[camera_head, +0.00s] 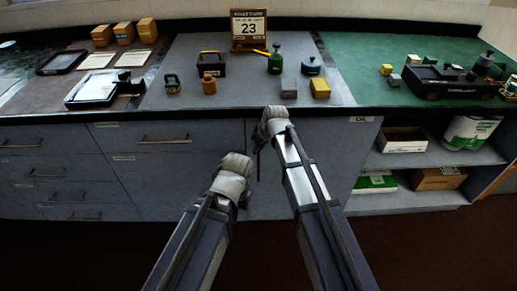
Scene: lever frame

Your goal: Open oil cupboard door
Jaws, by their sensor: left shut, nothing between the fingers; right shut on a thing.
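The grey cupboard door (335,150) is below the worktop, left of the open shelves, with a small label (361,119) at its top right that is too small to read. It looks closed, flush with the drawer fronts. A dark upright handle (258,165) shows at its left side. My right gripper (270,122) is at the top of this handle and appears shut on it; the wrist hides the fingers. My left gripper (236,168) is lower and to the left, shut and empty in front of the cabinet, its fingertips mostly hidden.
Drawers with bar handles (163,140) fill the left. Open shelves (432,158) at the right hold boxes and a white-green tub (469,132). The worktop (190,98) above carries several tools, blocks and a calendar (248,28). The dark floor (440,250) is clear.

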